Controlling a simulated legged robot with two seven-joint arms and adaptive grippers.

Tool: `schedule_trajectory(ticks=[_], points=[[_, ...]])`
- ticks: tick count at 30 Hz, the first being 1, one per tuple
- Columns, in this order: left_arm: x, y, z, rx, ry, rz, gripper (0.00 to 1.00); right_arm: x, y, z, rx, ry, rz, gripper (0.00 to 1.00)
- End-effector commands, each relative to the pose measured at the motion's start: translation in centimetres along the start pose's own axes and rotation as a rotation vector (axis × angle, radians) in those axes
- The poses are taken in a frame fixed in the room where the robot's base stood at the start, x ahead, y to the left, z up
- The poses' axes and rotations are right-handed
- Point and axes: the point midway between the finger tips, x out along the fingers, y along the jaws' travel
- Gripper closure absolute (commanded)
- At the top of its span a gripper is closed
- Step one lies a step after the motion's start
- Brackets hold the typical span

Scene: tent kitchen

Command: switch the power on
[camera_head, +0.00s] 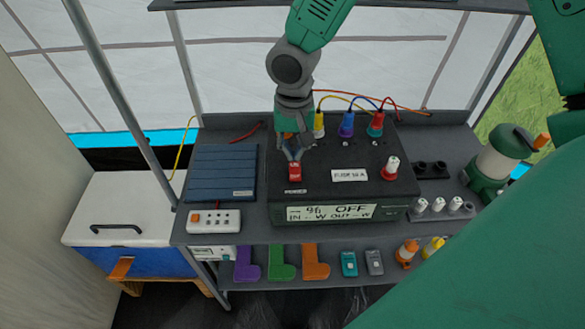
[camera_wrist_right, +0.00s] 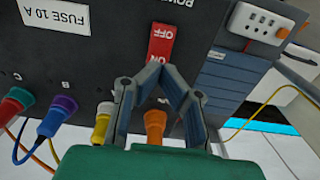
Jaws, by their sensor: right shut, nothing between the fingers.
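The black power box (camera_head: 340,165) stands on the upper shelf, and its display (camera_head: 330,212) reads OFF. The red power switch (camera_head: 295,172) is on its top panel at the left; it also shows in the right wrist view (camera_wrist_right: 162,42), with OFF and ON lettering. My right gripper (camera_head: 293,158) is shut and empty, its fingertips together at the ON end of the switch in the right wrist view (camera_wrist_right: 164,70). I cannot tell whether they touch it. My left gripper is not in view.
Yellow, blue and red plugs (camera_head: 347,124) with cables stand behind the switch. A white-topped red knob (camera_head: 390,168) is at the box's right. A solar panel (camera_head: 221,172) and power strip (camera_head: 214,220) lie left. A lantern (camera_head: 496,160) stands right.

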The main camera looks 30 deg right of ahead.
Motion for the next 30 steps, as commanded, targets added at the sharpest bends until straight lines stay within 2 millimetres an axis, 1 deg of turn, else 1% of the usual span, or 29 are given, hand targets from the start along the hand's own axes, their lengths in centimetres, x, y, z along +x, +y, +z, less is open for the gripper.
schedule_trajectory(ticks=[17, 30], points=[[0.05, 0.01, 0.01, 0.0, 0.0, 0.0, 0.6, 0.08, 0.02, 0.0, 0.0, 0.0, 0.0, 1.0], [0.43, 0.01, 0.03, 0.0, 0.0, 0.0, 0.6, 0.73, 0.01, 0.0, 0.0, 0.0, 0.0, 1.0]])
